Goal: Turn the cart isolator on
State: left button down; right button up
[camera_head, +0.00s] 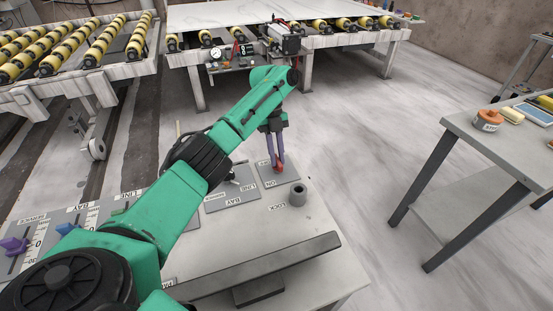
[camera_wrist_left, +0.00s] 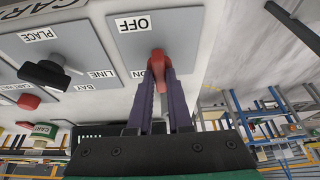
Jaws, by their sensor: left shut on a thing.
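The cart isolator is a red handle (camera_wrist_left: 157,60) on a grey plate (camera_wrist_left: 184,30). In the wrist view, which is turned over, the plate reads OFF at the end away from my fingers. An ON label (camera_wrist_left: 139,74) shows partly behind my fingers. In the head view the red handle (camera_head: 278,168) stands on the right-hand grey plate (camera_head: 268,180). My left gripper (camera_head: 277,158) is shut on the red handle, with its purple fingers (camera_wrist_left: 162,88) on either side of it. The fingers hide part of the handle, so its exact angle is unclear. My right gripper is not in view.
Beside it is a plate with a black selector (camera_wrist_left: 45,72) marked PLACE, LINE and BAY. A grey post (camera_head: 298,194) stands to its right on the panel. A raised bar (camera_head: 265,262) runs along the near edge. Coloured levers (camera_head: 14,244) sit at the left.

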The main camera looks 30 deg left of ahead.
aim_at(277, 158)
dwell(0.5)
pick_arm(q)
jog(key=c, duration=0.8)
grip_release()
jog(key=shift+c, duration=0.2)
jog(key=shift+r, duration=0.1)
notch_tip(277, 158, up, 20)
jog(key=p, duration=1)
